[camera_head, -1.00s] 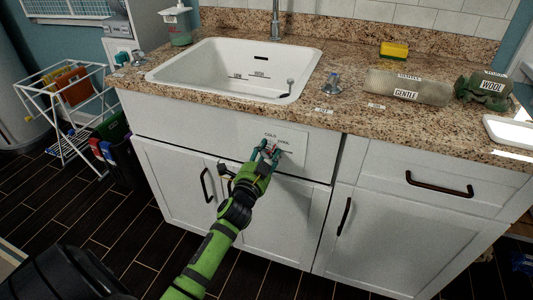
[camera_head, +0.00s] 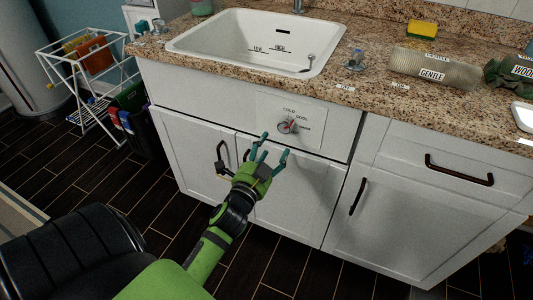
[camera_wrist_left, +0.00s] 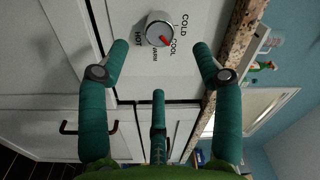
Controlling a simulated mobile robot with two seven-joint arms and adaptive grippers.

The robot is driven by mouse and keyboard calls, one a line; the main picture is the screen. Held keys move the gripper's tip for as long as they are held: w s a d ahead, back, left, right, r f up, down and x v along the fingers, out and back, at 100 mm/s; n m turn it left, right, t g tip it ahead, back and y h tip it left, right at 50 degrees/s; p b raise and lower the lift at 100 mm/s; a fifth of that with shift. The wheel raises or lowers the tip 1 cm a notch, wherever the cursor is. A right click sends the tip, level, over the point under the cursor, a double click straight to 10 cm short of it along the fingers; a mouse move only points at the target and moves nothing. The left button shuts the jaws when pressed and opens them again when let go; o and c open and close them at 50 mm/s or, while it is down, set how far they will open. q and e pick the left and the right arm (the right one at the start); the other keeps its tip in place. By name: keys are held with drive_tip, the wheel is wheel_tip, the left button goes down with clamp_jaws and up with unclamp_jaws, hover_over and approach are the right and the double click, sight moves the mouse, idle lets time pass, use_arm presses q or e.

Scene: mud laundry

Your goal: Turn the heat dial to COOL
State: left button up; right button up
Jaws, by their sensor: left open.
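The heat dial (camera_head: 287,126) is a round silver knob with a red pointer, on a white plate on the front of the sink cabinet. In the left wrist view the dial (camera_wrist_left: 158,29) has the labels COLD, COOL, WARM and HOT around it. Its red pointer (camera_wrist_left: 165,40) points toward the COOL and WARM side, close to the COOL label. My left gripper (camera_head: 270,150) is open and empty, with its teal fingers apart, below and in front of the dial and not touching it. My right gripper is not in view.
The granite counter (camera_head: 210,69) with the white sink (camera_head: 190,45) overhangs the panel. Dark handles (camera_head: 458,172) stick out from the drawer and doors. A white drying rack (camera_head: 85,75) stands at the left. The floor (camera_head: 90,165) before the cabinet is partly clear.

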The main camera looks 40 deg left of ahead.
use_arm(q)
drive_tip(key=shift+v, duration=1.2)
drive_tip(key=shift+f, duration=0.1)
